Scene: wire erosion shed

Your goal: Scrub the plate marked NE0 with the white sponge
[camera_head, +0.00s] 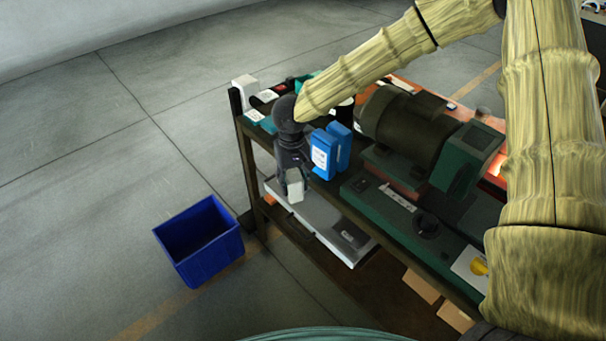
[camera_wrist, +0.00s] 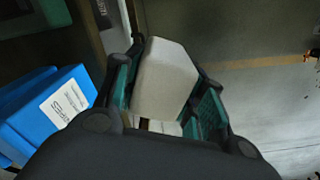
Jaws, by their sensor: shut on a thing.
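My gripper (camera_head: 291,176) is shut on a white block, the white sponge (camera_head: 295,188), and holds it beside the bench's near-left edge, in front of the blue boxes. In the wrist view the sponge (camera_wrist: 165,80) sits between the teal finger pads of my gripper (camera_wrist: 163,95). Small dark and teal labelled plates (camera_head: 254,116) lie at the bench's far-left corner, partly hidden by my arm. Their markings are too small to read, so I cannot tell which is NE0.
Blue labelled boxes (camera_head: 322,158) stand close right of my gripper. A motor-like machine (camera_head: 405,125) fills the bench's middle. A white box (camera_head: 244,82) stands at the far corner. A pale board (camera_head: 325,232) lies on the lower shelf. A blue bin (camera_head: 215,253) stands on open floor.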

